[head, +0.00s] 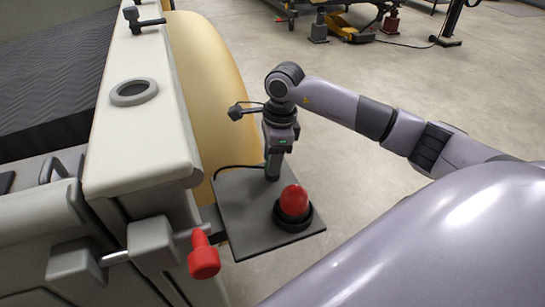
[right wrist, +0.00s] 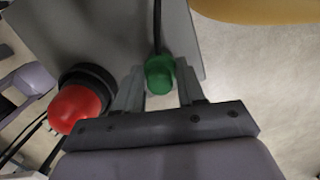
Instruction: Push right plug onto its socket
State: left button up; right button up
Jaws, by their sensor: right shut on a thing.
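A green plug (right wrist: 160,75) with a black cable sits between the fingers of my right gripper (right wrist: 160,87) in the right wrist view. In the head view my right gripper (head: 273,172) points down at the back of a grey plate (head: 238,212), and its fingers hide the plug. A red domed plug (head: 294,203) stands upright in a black ring-shaped socket (head: 293,222) near the plate's front right; both also show at left in the right wrist view. I cannot see a socket under the green plug. My left gripper is not in view.
A pale machine shell (head: 140,130) with a yellow curved side (head: 200,75) stands left of the plate. A red knob (head: 203,260) on a metal fitting juts out at the plate's front left. Open concrete floor (head: 350,185) lies right of the plate.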

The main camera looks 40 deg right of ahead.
jog(key=o, duration=1.6)
jog(key=shift+r, duration=0.15)
jog(key=shift+r+p, duration=2.35)
jog(key=shift+r, duration=1.05)
grip_shut()
